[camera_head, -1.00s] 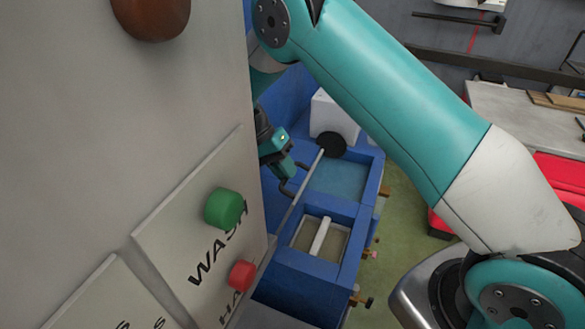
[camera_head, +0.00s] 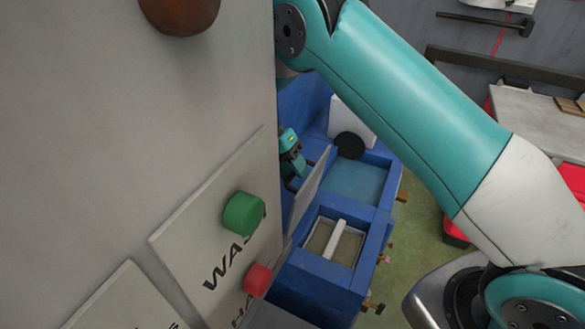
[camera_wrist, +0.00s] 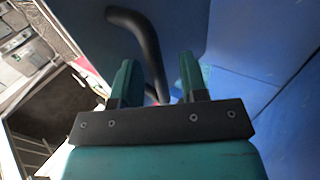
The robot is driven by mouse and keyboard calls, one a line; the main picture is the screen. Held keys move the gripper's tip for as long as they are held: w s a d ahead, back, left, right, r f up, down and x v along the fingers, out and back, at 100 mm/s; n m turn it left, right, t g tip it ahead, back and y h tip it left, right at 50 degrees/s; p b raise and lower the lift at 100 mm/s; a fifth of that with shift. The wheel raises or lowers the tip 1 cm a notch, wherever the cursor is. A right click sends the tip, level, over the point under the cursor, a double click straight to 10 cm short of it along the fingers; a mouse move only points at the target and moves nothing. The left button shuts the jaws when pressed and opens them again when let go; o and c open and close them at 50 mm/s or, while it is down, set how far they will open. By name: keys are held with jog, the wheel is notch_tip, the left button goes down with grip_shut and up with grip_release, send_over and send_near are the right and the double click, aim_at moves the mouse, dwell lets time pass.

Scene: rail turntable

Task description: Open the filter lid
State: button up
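The filter lid (camera_head: 308,195) is a pale grey panel standing steeply tilted at the left side of the blue tank in the head view. The filter opening (camera_head: 350,262) beside it is uncovered, with a white bar (camera_head: 334,240) across it. My gripper (camera_head: 298,178) is at the lid's far upper edge, partly hidden by the grey cabinet. In the wrist view, a bent black handle (camera_wrist: 146,42) runs between the two fingertips of my gripper (camera_wrist: 158,75). The fingers are apart, with gaps showing beside the handle.
The grey cabinet with a green button (camera_head: 243,213) and a red button (camera_head: 257,280) stands close on the left. A white block (camera_head: 350,118) and black disc (camera_head: 350,146) are behind the tank's blue basin (camera_head: 355,182). Green floor (camera_head: 420,225) is clear right of the tank.

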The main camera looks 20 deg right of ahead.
jog(key=shift+r, duration=0.2)
notch_tip(320, 180, up, 20)
jog(key=p, duration=1.7)
jog(key=shift+f, duration=0.15)
jog(key=shift+d+f+b, duration=0.2)
jog(key=shift+b, duration=0.15)
jog(key=c, duration=0.6)
jog(key=d+f+t+b, duration=0.1)
jog(key=f+b, duration=0.1)
jog(key=b, duration=0.1)
jog(key=d+f+t+y+b, duration=0.1)
jog(key=d+f+b, duration=0.1)
jog(key=b, duration=0.1)
jog(key=shift+d+f+n+t, duration=0.3)
jog(key=shift+n+t, duration=0.1)
grip_shut()
notch_tip(320, 180, down, 13)
jog(key=s+a+m+t+y+b, duration=0.1)
jog(key=s+a+t+y+b, duration=0.1)
jog(key=t+y+b, duration=0.2)
jog(key=shift+s+a+y, duration=0.25)
jog(key=shift+a+y, duration=0.05)
jog(key=shift+y, duration=0.3)
